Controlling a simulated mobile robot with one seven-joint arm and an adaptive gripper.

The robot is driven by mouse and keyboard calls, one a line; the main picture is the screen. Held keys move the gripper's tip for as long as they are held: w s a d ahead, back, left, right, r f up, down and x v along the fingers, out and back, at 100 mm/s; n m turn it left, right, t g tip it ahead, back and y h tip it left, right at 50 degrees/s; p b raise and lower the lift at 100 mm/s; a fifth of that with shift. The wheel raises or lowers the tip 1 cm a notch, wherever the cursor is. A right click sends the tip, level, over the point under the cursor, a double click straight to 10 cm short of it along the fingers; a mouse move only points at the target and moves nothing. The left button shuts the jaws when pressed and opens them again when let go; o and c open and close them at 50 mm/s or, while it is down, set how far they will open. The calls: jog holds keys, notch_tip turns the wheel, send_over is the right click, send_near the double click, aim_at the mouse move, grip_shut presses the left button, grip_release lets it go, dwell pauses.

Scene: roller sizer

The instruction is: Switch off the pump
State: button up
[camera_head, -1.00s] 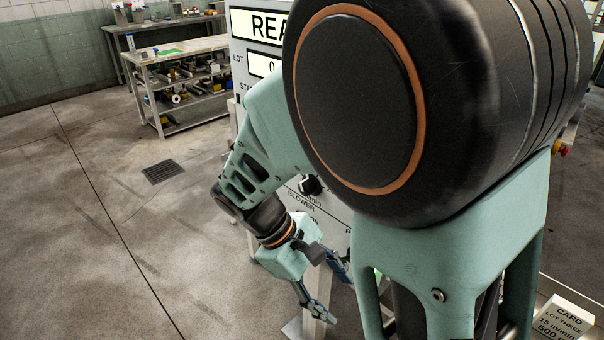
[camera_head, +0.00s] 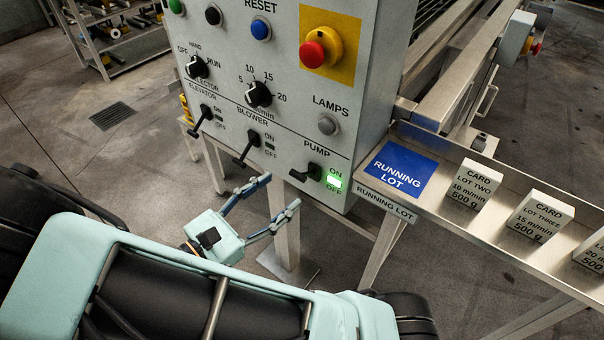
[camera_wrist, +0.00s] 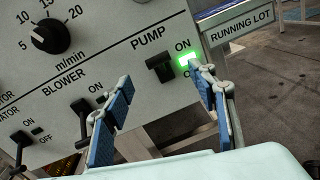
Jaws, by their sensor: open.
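The pump switch (camera_head: 306,173) is a black lever at the lower right of the grey control panel, under the word PUMP. A green lamp (camera_head: 334,182) glows beside it between ON and OFF. My gripper (camera_head: 282,192) is open and empty, with its blue-padded fingers just below and left of the pump switch. In the wrist view the pump lever (camera_wrist: 160,68) shows between and beyond the two fingertips (camera_wrist: 161,82), with the lit lamp (camera_wrist: 187,60) by the right fingertip. I see no clear contact with the lever.
The blower lever (camera_head: 246,150) and elevator lever (camera_head: 201,120) sit to the left, their lamps dark. Above are the speed dial (camera_head: 258,94), selector (camera_head: 197,67) and red stop button (camera_head: 312,54). A steel shelf with lot cards (camera_head: 474,185) is right.

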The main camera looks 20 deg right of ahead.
aim_at(303, 173)
jog(key=x, duration=0.8)
grip_shut()
dwell(0.4)
